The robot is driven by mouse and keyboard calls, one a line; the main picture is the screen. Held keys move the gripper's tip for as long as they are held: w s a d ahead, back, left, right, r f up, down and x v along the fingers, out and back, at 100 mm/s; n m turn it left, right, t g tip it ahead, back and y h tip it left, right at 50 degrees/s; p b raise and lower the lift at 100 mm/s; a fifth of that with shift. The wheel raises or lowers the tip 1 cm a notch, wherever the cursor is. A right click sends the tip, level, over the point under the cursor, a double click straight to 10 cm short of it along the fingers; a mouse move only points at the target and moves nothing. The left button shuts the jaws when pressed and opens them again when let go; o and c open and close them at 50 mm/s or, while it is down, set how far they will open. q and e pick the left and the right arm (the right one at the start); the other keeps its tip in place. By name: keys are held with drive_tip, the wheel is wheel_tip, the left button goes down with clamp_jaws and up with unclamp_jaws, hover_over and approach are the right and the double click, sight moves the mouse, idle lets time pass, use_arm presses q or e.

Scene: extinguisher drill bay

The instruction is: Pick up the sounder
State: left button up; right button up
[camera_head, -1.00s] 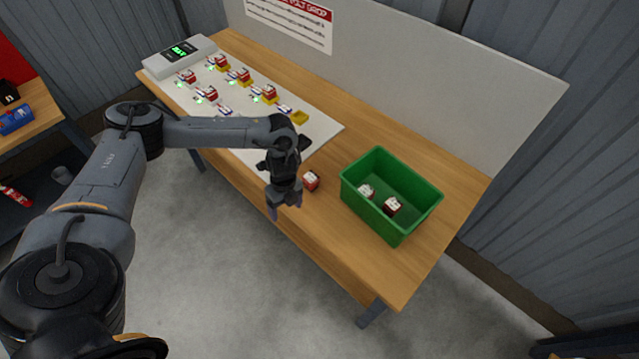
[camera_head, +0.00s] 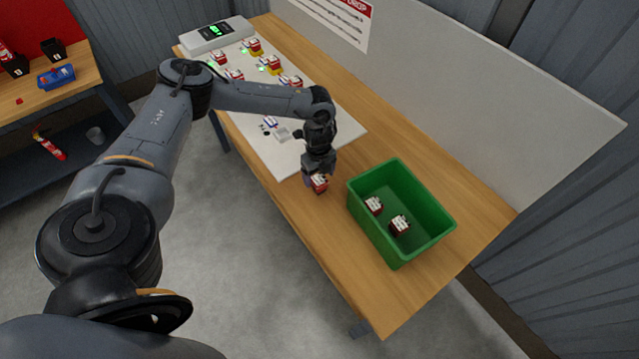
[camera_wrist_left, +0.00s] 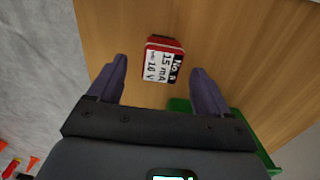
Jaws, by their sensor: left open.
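The sounder, a small red block with a black-and-white label (camera_head: 320,183), sits on the wooden table in front of the white board. In the left wrist view the sounder (camera_wrist_left: 165,60) lies between the two finger lines, its label reading 15 mA and 16 V. My left gripper (camera_head: 316,178) is pointing down at the sounder and partly covers it in the head view. In the left wrist view the left gripper (camera_wrist_left: 159,68) is open, with a gap on both sides of the block. My right gripper is not in view.
A green bin (camera_head: 433,236) holding two similar red-and-white blocks (camera_head: 374,205) stands just right of the sounder. A white board (camera_head: 345,137) with several small units and a grey display box (camera_head: 216,35) lies behind. A tall pale panel (camera_head: 470,110) lines the back edge.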

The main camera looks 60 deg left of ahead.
sight(319, 179)
use_arm(q)
drive_tip(key=shift+w+f, duration=0.1)
drive_tip(key=shift+f, duration=2.4)
drive_tip(key=c, duration=1.1)
